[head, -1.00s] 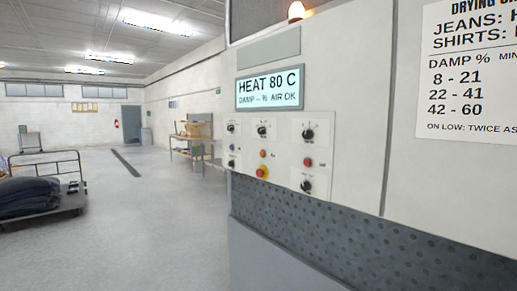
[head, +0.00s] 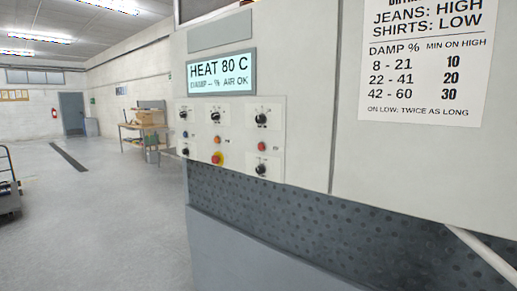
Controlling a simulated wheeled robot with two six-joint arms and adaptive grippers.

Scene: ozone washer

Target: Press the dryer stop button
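The dryer's pale control panel (head: 246,112) is in the middle of the head view, below a lit display (head: 222,73) that reads "HEAT 80 C" and "DAMP -- % AIR OK". A large red button on a yellow base (head: 217,158) sits low on the panel, between black knobs. A small red button (head: 262,146) is to its right, and a small blue button (head: 185,134) and an orange one (head: 216,140) are above it. The button labels are too small to read. Neither of my grippers is in view.
A drying chart (head: 428,60) is fixed on the dryer front at right. A pale bar (head: 482,254) crosses the lower right corner. A cart edge (head: 8,185) shows at far left, a work table (head: 145,128) farther back. The floor left of the dryer is clear.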

